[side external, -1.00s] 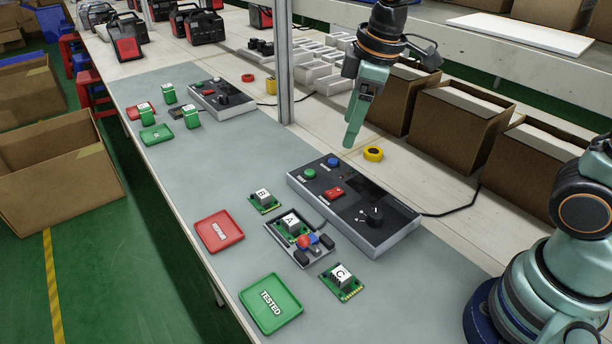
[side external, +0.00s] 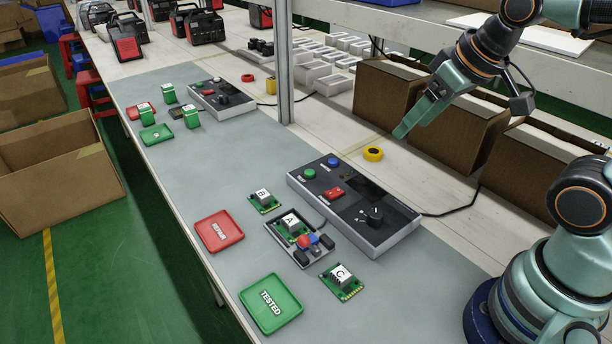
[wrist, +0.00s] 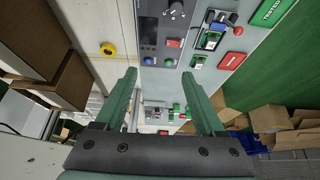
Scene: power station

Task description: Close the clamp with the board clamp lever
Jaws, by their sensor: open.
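The board clamp (side external: 318,258) is a small grey fixture on the grey mat, holding green board A (side external: 290,226). Its lever has a red ball knob (side external: 304,242) beside a blue part (side external: 314,238); how far the lever is turned is too small to tell. In the wrist view the clamp is upper right, with the red knob (wrist: 232,18) at its edge. My gripper (side external: 401,132) is in the air above the back of the bench, behind and to the right of the clamp, apart from it. In the wrist view my gripper (wrist: 159,73) is open and empty.
A control box (side external: 350,205) with buttons and a dial stands between my gripper and the clamp. Boards B (side external: 263,202) and C (side external: 341,283), a red tray (side external: 219,231) and a green TESTED tray (side external: 271,304) lie around the clamp. Yellow tape (side external: 373,154) and cardboard boxes (side external: 440,130) are behind.

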